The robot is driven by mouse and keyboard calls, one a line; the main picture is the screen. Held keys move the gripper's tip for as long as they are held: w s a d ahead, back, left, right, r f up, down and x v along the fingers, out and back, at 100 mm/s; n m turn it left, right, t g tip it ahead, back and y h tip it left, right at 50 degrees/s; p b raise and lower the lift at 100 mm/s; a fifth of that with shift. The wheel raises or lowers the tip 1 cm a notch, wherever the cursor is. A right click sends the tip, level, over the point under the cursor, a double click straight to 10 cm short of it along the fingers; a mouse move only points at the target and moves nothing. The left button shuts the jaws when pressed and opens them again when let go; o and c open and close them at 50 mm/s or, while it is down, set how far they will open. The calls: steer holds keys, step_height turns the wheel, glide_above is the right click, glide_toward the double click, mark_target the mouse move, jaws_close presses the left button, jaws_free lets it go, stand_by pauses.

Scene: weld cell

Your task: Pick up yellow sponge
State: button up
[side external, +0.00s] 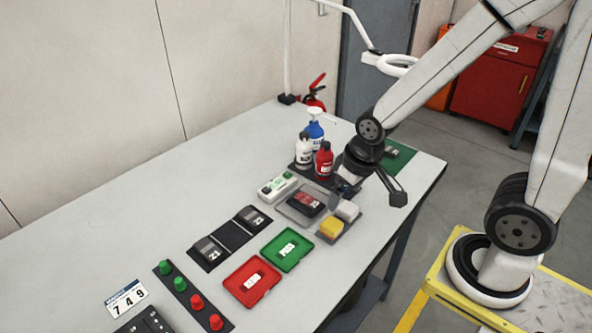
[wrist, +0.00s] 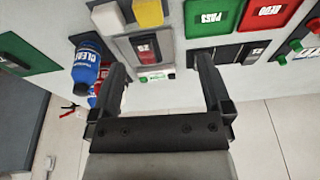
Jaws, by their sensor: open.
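The yellow sponge (side external: 331,228) sits on a small dark tray (side external: 348,231) near the right edge of the table, beside a whitish block (side external: 347,210). In the wrist view the yellow sponge (wrist: 148,12) shows at the top edge, partly cut off, with the whitish block (wrist: 108,18) to its left. My gripper (wrist: 158,58) is open and empty, its two black fingers apart. In the side view my gripper (side external: 345,188) hangs above the table, behind the sponge and close to the bottles, partly hidden by my wrist.
A blue pump bottle (side external: 314,133), a white bottle (side external: 304,150) and a red bottle (side external: 323,160) stand close to my gripper. A tray with a dark red-labelled item (side external: 307,202) lies left of the sponge. Green (side external: 287,250) and red (side external: 252,282) trays lie nearer. The table's left side is clear.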

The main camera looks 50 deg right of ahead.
mark_target(332, 223)
steer(key=w+f+m, duration=0.1)
steer(key=m, duration=0.3)
steer(key=w+d+f+m+g, duration=0.1)
steer(key=f+m, duration=0.1)
steer(key=m, duration=0.2)
steer(key=w+f+m+g, duration=0.1)
steer(key=m, duration=0.3)
steer(key=shift+d+f+m, duration=0.2)
steer(key=shift+f+m, duration=0.05)
steer(key=shift+m, duration=0.15)
steer(key=m, duration=0.1)
steer(key=f+m, duration=0.1)
steer(key=m, duration=0.1)
steer(key=w+f+m, duration=0.1)
steer(key=shift+d+m+g, duration=0.25)
steer(key=shift+m+g, duration=0.05)
steer(key=shift+f, duration=1.25)
steer(key=shift+f, duration=0.1)
steer(key=shift+s+f, duration=0.1)
steer(key=shift+f, duration=2.4)
